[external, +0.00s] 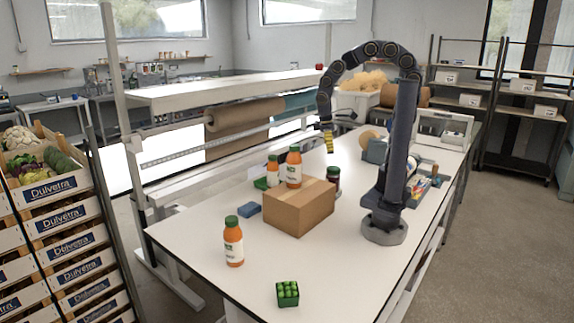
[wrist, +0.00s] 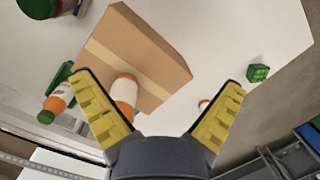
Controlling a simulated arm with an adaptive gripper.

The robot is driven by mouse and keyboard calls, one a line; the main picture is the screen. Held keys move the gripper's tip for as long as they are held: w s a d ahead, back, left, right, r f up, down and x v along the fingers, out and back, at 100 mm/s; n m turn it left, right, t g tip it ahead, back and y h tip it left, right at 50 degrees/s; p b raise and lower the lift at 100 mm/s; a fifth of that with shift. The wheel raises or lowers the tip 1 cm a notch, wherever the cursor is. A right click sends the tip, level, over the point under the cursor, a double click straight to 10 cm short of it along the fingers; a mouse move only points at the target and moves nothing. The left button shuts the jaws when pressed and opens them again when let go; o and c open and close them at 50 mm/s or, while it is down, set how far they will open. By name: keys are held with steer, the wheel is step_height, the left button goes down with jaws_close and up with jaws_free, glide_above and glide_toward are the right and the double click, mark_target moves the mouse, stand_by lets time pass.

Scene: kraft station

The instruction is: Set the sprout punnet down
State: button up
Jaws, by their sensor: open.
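The sprout punnet (external: 287,293), a small green block of round sprouts, sits upright on the white table (external: 190,232) near its front end. It also shows at the right of the wrist view (wrist: 258,73). My gripper (external: 327,142) is raised over the far part of the table, well away from the punnet and beyond the cardboard box. In the wrist view its yellow-padded fingers (wrist: 160,82) are spread wide with nothing held between them.
A cardboard box (external: 310,210) carries an orange bottle (external: 293,168) on top. Another bottle (external: 233,242) stands left of the punnet, and one (external: 272,170) stands behind the box. A dark jar (external: 334,180) and a blue block (external: 248,209) are near the box. Table around the punnet is clear.

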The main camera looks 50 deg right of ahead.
steer(key=s+d+r+m, duration=0.2)
steer(key=s+d+m, duration=0.5)
steer(key=s+d, duration=0.1)
steer(key=shift+s+y, duration=0.3)
steer(key=shift+s, duration=0.15)
